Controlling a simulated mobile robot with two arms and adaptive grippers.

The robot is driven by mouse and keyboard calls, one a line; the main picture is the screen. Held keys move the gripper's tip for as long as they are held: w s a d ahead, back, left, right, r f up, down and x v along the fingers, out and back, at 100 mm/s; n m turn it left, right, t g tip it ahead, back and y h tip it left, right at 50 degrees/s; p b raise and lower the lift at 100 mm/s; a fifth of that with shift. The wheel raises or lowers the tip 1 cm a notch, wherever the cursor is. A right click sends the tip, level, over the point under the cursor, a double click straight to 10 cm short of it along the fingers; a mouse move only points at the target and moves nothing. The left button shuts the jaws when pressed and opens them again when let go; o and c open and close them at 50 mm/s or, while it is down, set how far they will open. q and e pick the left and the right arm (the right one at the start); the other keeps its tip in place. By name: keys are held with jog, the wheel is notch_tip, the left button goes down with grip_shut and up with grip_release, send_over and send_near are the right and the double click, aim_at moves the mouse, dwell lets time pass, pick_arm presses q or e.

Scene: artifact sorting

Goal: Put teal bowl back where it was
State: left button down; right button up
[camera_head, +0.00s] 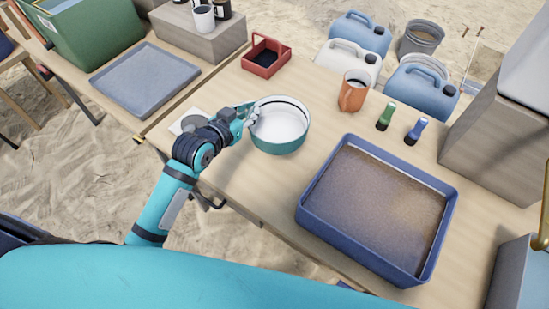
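The teal bowl (281,143), white inside, is upright near the middle of the wooden table. My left gripper (254,116) is at the bowl's left rim and appears shut on it, with a fingertip showing just inside the rim. I cannot tell whether the bowl's base touches the table. A pale square with a grey round patch (188,121) lies at the table's left edge, partly hidden by my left arm.
A blue sand-filled tray (322,226) stands right of the bowl. An orange mug (353,95), green bottle (385,116) and blue bottle (416,131) stand behind it. A red caddy (266,59) and grey-blue tray (146,80) lie farther back. Bare tabletop surrounds the bowl.

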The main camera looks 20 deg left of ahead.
pick_arm(q)
jog(key=f, duration=0.3)
jog(key=w+f+b, duration=0.1)
jog(key=f, duration=0.6)
jog(key=shift+w+a+b, duration=0.35)
jog(key=shift+f, duration=0.2)
pick_arm(e)
notch_tip(320, 180, down, 3)
jog(key=shift+w+a+r, duration=0.1)
jog(key=shift+w+a, duration=0.05)
pick_arm(q)
jog(key=c, duration=1.5)
grip_release()
pick_arm(e)
jog(key=shift+d, duration=0.2)
